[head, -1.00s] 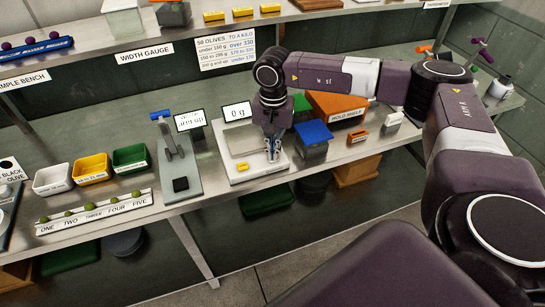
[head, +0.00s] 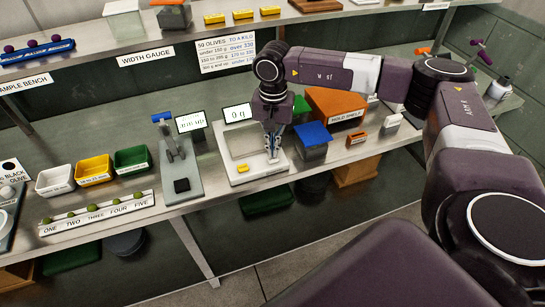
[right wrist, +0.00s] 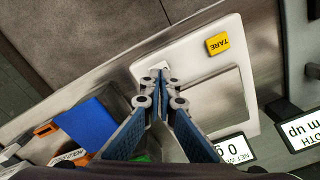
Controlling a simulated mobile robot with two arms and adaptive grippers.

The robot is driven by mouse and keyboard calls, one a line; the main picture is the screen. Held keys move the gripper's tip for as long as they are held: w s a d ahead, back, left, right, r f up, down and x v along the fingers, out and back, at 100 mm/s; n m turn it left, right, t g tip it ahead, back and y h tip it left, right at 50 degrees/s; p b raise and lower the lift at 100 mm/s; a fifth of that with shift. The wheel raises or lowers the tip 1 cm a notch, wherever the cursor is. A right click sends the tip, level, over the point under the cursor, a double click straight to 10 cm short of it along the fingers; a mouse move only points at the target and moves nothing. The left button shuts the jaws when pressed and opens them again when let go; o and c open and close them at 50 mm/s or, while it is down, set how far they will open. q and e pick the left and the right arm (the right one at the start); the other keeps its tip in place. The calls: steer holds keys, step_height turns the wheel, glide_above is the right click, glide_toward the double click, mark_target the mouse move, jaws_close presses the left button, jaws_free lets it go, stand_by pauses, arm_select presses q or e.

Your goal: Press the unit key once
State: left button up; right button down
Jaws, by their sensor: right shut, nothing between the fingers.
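The scale (head: 228,143) is a white unit with a steel pan on the bench, and its display (head: 237,113) reads 0 g. The yellow TARE key (right wrist: 218,44) is at one front corner of the scale. A small pale key (right wrist: 165,69), apparently the unit key, is at the other front corner, partly covered by my fingertips. My right gripper (head: 273,158) points down over that corner, shut and empty. In the right wrist view its tips (right wrist: 157,76) are at the pale key's edge; I cannot tell whether they touch it. My left gripper is not in view.
A blue-lidded box (head: 313,138) stands close to the right of the scale, with the orange hold shelf (head: 335,104) behind it. The width gauge (head: 180,173) stands to the left. Coloured bins (head: 93,170) and an olive rack (head: 97,218) are farther left.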

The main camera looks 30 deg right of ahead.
stand_by(0.5)
steer(key=shift+r+p, duration=1.45)
steer(key=shift+r, duration=1.05)
